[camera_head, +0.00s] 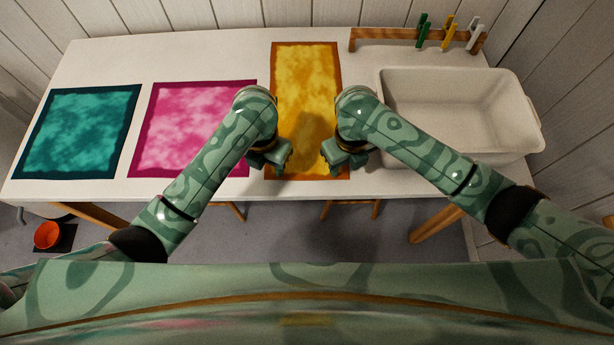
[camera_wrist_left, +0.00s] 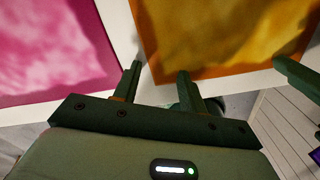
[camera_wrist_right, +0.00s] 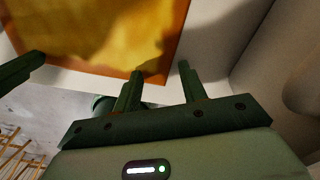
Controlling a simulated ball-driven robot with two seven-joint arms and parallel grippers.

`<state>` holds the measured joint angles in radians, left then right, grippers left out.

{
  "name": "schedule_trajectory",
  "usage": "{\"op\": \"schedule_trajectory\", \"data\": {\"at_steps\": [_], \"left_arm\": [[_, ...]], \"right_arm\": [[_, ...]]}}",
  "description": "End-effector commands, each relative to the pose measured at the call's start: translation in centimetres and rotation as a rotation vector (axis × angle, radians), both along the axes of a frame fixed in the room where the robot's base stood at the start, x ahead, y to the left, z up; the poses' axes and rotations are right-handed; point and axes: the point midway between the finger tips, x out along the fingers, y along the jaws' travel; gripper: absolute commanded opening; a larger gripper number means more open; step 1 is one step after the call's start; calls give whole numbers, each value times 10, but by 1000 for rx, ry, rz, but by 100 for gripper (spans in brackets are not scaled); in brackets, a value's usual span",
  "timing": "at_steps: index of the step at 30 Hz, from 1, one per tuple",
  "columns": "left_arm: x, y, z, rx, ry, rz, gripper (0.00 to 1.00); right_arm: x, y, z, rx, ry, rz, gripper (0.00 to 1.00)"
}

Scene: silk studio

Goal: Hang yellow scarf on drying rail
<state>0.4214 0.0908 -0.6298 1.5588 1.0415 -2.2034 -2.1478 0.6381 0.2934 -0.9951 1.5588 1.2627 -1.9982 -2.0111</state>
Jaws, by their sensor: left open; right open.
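The yellow scarf (camera_head: 306,85), with an orange-brown border, lies flat on the white table between a pink scarf and a white basin. My left gripper (camera_head: 272,168) is open and empty at the scarf's near left corner; in the left wrist view its fingers (camera_wrist_left: 158,82) show beside that corner. My right gripper (camera_head: 340,158) is open and empty at the near right corner; in the right wrist view its fingers (camera_wrist_right: 160,85) show beside the scarf's edge (camera_wrist_right: 137,76). I cannot tell whether any finger touches cloth.
A pink scarf (camera_head: 190,120) and a teal scarf (camera_head: 78,130) lie flat to the left. A white basin (camera_head: 455,85) stands at the right. Behind it a wooden rack (camera_head: 385,34) carries green, yellow and white clips (camera_head: 449,33). An orange bowl (camera_head: 47,235) is on the floor.

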Motion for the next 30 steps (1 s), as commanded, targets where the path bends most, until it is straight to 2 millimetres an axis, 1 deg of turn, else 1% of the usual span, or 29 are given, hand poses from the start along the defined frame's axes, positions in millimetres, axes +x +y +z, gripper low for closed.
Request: {"op": "schedule_trajectory", "data": {"at_steps": [5, 8, 11, 15, 17, 18, 30], "left_arm": [[0, 0, 0, 0, 0, 0, 42], [0, 0, -4, 0, 3, 1, 42], [0, 0, -3, 0, 2, 1, 29], [-1, 0, -3, 1, 3, 1, 10], [0, 0, -3, 1, 3, 1, 1], [-1, 1, -3, 1, 3, 1, 0], [0, 2, -3, 5, 3, 2, 0]], "right_arm": [[0, 0, 0, 0, 0, 0, 42], [0, 0, -4, 0, 2, -1, 42], [0, 0, -3, -1, 2, -1, 29], [0, -1, -3, -1, 3, -1, 10], [0, -1, -3, -2, 2, -1, 1], [0, -1, -3, -2, 2, -1, 0], [0, -2, -3, -5, 2, -2, 0]]}}
